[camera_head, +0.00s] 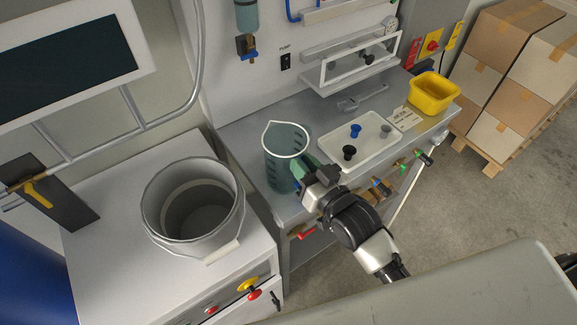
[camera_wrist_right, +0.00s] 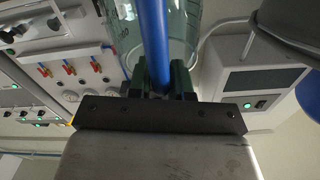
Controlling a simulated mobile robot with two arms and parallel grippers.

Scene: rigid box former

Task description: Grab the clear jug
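The clear jug (camera_head: 283,168), a tinted see-through beaker with a spout, stands upright on the grey bench, left of the white tray. My right gripper (camera_head: 305,183) is at its right side, low beside the wall. In the right wrist view a blue bar, the jug's handle (camera_wrist_right: 156,40), runs between the two dark green fingers (camera_wrist_right: 161,80). The fingers sit close on both sides of it and look shut on it. The jug's clear wall (camera_wrist_right: 187,25) with dark marks shows behind. The lower handle is hidden by the gripper. My left gripper is not in view.
A white tray (camera_head: 338,152) with small knobs lies right of the jug, and a yellow bin (camera_head: 434,93) beyond. A large grey bucket (camera_head: 193,208) stands on the cabinet at left. Valves with coloured handles (camera_head: 381,187) line the bench front. Stacked cartons (camera_head: 510,75) stand at far right.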

